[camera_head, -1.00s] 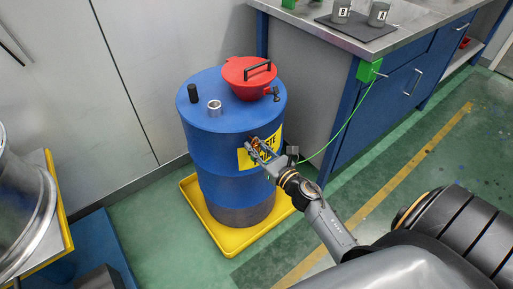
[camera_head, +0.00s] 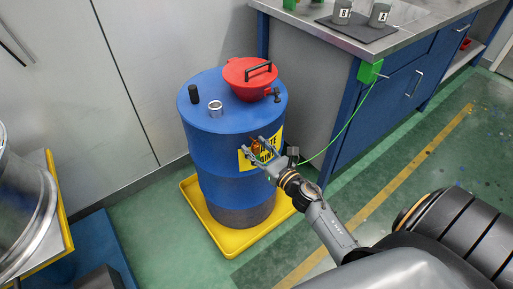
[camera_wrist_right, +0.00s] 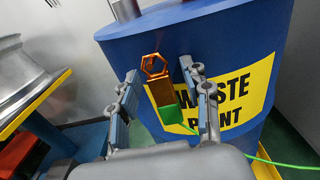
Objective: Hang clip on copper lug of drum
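The blue drum (camera_head: 215,150) stands upright with a yellow waste label on its side. The clip, a copper-coloured piece with a hexagonal ring and a green end (camera_wrist_right: 171,115), is against the drum wall beside the label, ring up. A green cable runs from its green end. Which copper part is the drum's lug, and whether the ring is around it, I cannot tell. My right gripper (camera_head: 266,149) is at the drum's side. In the right wrist view its fingers (camera_wrist_right: 160,78) are spread on both sides of the clip, with gaps. My left gripper is not in view.
A red funnel (camera_head: 248,78) and a metal bung (camera_head: 215,109) are on the drum top. The drum stands in a yellow tray (camera_head: 236,245). The cable (camera_head: 340,133) hangs from a green box (camera_head: 370,71) on the blue bench at the right.

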